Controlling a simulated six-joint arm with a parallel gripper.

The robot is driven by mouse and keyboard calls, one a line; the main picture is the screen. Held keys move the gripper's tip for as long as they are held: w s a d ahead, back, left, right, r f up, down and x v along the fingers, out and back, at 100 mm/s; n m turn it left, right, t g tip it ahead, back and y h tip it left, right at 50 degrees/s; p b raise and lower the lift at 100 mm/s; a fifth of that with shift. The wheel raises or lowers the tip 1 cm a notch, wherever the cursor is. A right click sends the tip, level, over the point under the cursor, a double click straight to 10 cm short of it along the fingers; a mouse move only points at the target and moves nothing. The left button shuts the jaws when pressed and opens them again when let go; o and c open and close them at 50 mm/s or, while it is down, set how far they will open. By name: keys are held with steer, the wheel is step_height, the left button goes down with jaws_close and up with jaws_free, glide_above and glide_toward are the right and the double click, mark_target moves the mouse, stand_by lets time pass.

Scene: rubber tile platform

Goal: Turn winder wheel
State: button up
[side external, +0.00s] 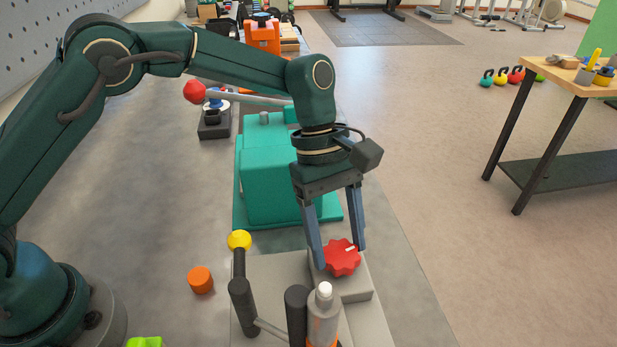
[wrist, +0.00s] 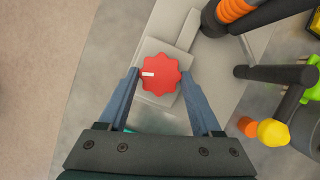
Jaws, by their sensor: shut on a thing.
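The winder wheel is a red, lobed knob (side external: 342,258) with a white mark, on a light grey block (side external: 356,288). In the wrist view the wheel (wrist: 160,75) sits between my two fingertips, and its white mark points left. My gripper (side external: 339,257) reaches down from above, its blue-grey fingers on opposite sides of the wheel and shut on it. My gripper also shows in the wrist view (wrist: 160,76). The wheel's underside and shaft are hidden.
A teal machine (side external: 268,180) stands behind the block. A grey bottle (side external: 323,318), dark posts (side external: 242,305) and a yellow ball knob (side external: 239,240) stand close in front and left. An orange cylinder (side external: 201,280) is further left. The floor at right is open up to a wooden table (side external: 560,70).

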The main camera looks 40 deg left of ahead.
steer(key=m, duration=0.2)
steer(key=m+g+y, duration=0.1)
steer(key=m, duration=0.1)
steer(key=shift+w+d+m+g, duration=0.2)
steer(key=shift+m+g, duration=0.1)
steer(key=shift+m, duration=0.5)
steer(key=shift+s, duration=0.1)
steer(key=o, duration=1.4)
steer(key=shift+n, duration=0.4)
